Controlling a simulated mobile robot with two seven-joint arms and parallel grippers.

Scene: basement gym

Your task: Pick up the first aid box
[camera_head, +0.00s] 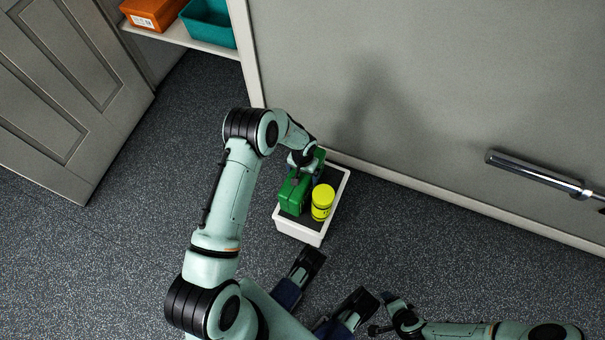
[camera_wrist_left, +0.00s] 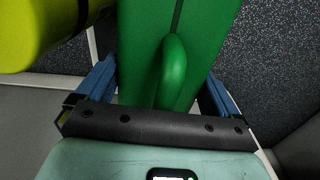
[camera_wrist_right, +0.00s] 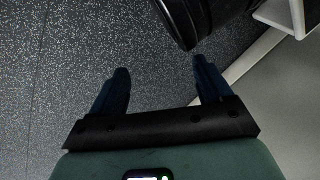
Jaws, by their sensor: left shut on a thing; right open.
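The green first aid box (camera_head: 292,195) stands in a white-rimmed bin with a dark inside, beside a yellow container. My left gripper (camera_head: 304,163) reaches it from above at its far end. In the left wrist view the green box (camera_wrist_left: 205,40) with its rounded handle (camera_wrist_left: 173,70) lies between the two blue fingers of my left gripper (camera_wrist_left: 160,95), which is shut on it. The head view does not show clearly whether the box is lifted off the bin's floor. My right gripper (camera_wrist_right: 158,85) is open and empty over the floor in the right wrist view.
The yellow container (camera_head: 322,202) with a dark band stands close to the box in the white bin (camera_head: 301,232). A wall runs right behind the bin. A shelf with an orange box (camera_head: 152,13) and a teal bin (camera_head: 208,22) is at upper left. A metal bar (camera_head: 537,172) is at right.

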